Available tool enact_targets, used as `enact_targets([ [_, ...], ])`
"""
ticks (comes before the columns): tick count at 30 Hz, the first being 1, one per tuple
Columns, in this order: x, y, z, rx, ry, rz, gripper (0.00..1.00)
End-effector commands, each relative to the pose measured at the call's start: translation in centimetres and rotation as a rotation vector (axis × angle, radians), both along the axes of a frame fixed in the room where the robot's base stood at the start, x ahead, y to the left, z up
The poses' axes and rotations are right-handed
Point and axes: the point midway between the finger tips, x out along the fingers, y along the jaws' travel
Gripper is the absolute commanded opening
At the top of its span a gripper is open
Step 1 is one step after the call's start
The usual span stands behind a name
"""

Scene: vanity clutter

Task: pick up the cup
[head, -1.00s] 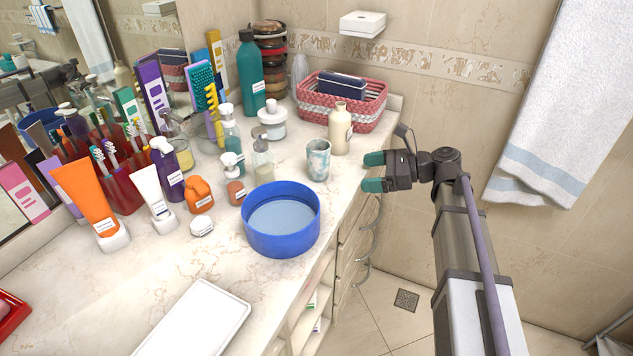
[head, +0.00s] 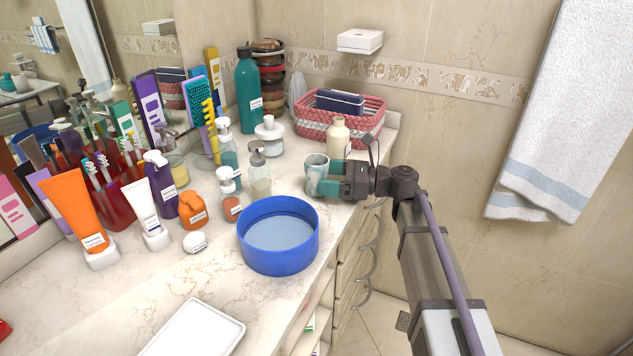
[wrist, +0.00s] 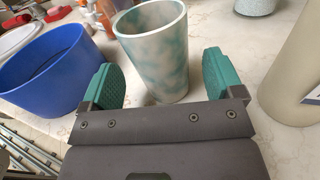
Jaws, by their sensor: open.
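The cup (head: 316,174) is a white and teal marbled tumbler standing upright near the right edge of the counter. It also shows in the wrist view (wrist: 155,55), directly ahead of the jaws. My gripper (head: 328,178) has teal finger pads and is open at the cup. In the wrist view my gripper (wrist: 163,80) has one pad to the left and one to the right of the cup's lower part. A gap shows on the right side; I cannot tell whether the left pad touches. The gripper partly hides the cup in the head view.
A cream bottle (head: 338,138) stands close behind the cup, at the right in the wrist view (wrist: 300,65). A blue round bowl (head: 279,240) is to the front left. Pump bottles (head: 260,172) stand left of the cup. A pink and white basket (head: 345,115) is behind.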

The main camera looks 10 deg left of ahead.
Motion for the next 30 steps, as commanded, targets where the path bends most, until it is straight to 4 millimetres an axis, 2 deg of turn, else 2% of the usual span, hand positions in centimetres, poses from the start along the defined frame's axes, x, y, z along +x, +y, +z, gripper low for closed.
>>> enact_targets([
  [1, 0.0, 1.0, 0.0, 0.000, 0.000, 0.003, 0.87],
  [3, 0.0, 1.8, 0.0, 0.000, 0.000, 0.001, 0.87],
  [9, 0.0, 2.0, 0.0, 0.000, 0.000, 0.000, 0.87],
  [27, 0.0, 1.9, 0.0, 0.000, 0.000, 0.000, 0.29],
  [30, 0.0, 1.9, 0.0, 0.000, 0.000, 0.000, 0.29],
])
